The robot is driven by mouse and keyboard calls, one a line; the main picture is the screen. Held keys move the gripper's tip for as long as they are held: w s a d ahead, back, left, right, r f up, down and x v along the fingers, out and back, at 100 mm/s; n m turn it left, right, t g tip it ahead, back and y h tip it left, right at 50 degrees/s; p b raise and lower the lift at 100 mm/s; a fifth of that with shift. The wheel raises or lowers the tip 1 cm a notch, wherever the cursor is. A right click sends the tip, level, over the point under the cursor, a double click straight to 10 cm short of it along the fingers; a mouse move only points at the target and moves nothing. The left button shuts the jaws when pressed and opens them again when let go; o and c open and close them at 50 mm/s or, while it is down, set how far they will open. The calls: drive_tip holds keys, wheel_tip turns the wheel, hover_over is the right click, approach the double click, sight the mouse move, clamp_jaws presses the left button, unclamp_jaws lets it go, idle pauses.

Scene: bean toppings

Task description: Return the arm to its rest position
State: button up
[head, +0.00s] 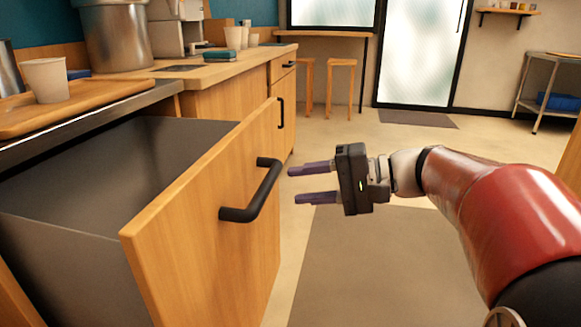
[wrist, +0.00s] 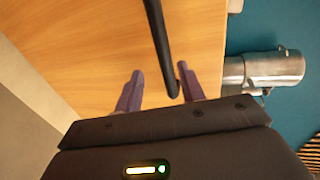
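My gripper (head: 314,183) is at the centre of the head view, held out from the red arm on the right. Its two purple fingers are parted and nothing shows between them. The fingers point left towards the black handle (head: 252,192) of an open wooden drawer (head: 205,235), with a gap between fingertips and handle in the head view. In the wrist view, the fingers (wrist: 158,88) face the wooden drawer front (wrist: 95,45), and the black handle (wrist: 160,45) runs between their directions.
The pulled-out drawer takes up the left, below a counter with a wooden tray (head: 85,104) and a white cup (head: 46,80). A metal pot (head: 118,38) stands behind. A grey mat (head: 375,265) lies on open floor below my gripper. Stools (head: 340,90) stand far back.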

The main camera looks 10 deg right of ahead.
drive_tip(key=s+a+f+n+g+h+p, duration=0.1)
drive_tip(key=s+f+h+p, duration=0.1)
drive_tip(key=s+h+p, duration=0.3)
drive_tip(key=s+a+f+n+g+h+p, duration=0.1)
drive_tip(key=s+f+h, duration=0.1)
drive_tip(key=s, duration=0.5)
drive_tip(key=s+d+f+n+t+h+p, duration=0.1)
drive_tip(key=s+d+n+t+h+p, duration=0.1)
drive_tip(key=s+d+h+p, duration=0.2)
drive_tip(key=d+h, duration=0.1)
drive_tip(key=h, duration=0.2)
drive_tip(key=shift+f, duration=0.35)
drive_tip(key=shift+s, duration=0.1)
